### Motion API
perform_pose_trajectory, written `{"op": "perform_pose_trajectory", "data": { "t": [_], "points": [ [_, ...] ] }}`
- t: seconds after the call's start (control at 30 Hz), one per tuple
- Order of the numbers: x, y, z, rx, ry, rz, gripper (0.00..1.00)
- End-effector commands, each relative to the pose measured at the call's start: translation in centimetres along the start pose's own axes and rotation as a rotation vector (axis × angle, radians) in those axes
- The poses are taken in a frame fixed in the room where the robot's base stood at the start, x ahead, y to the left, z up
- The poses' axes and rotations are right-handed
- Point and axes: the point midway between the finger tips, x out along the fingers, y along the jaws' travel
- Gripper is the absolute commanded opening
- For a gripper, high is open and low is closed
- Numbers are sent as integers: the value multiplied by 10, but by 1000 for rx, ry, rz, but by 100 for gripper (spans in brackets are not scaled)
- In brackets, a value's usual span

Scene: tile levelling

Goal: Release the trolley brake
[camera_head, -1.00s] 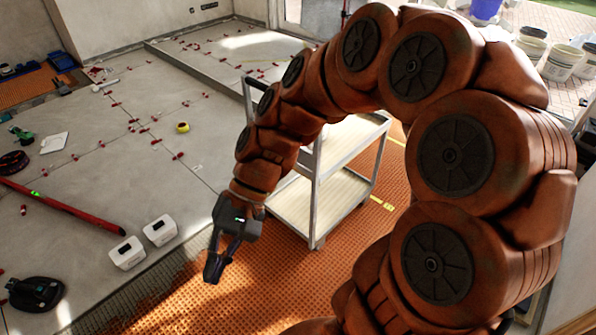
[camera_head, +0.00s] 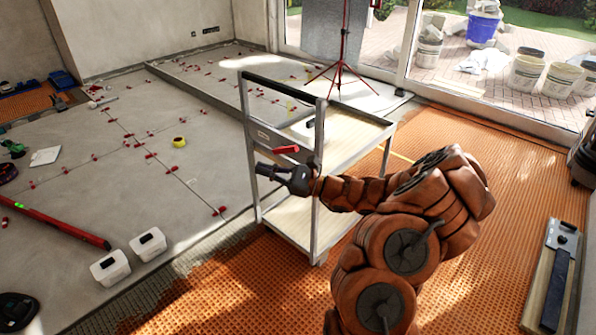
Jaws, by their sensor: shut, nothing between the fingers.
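The trolley (camera_head: 351,127) stands upright on the orange mat. It has a grey frame, two pale shelves and a dark push bar across its near end. A small red lever (camera_head: 287,149) sits on the trolley's near end frame; I take it to be the brake, and I cannot tell its exact setting. My gripper (camera_head: 262,170) is shut and empty. It is just below and to the left of the red lever, by the trolley's end frame, and appears apart from the lever. My arm covers part of the trolley's lower shelf.
Two white boxes (camera_head: 110,267) and a long red level (camera_head: 55,222) lie on the grey tiles at left. A red tripod (camera_head: 340,72) stands behind the trolley. A long board with a tool (camera_head: 550,280) lies at right. The orange mat (camera_head: 480,200) has free room.

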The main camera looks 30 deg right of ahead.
Motion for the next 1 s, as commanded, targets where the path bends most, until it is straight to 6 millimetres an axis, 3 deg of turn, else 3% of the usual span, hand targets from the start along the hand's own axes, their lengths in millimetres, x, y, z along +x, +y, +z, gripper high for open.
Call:
{"op": "perform_pose_trajectory", "data": {
  "t": [0.03, 0.2, 0.3, 0.4, 0.57, 1.0],
  "points": [
    [-26, -14, -31, 31, 9, -85, 0],
    [-102, -54, -95, 113, 34, -330, 0],
    [-139, -67, -121, 146, 44, -436, 0],
    [-164, -74, -138, 166, 53, -503, 0],
    [-180, -78, -146, 178, 58, -547, 0],
    [-174, -81, -146, 176, 57, -543, 0]
  ]
}}
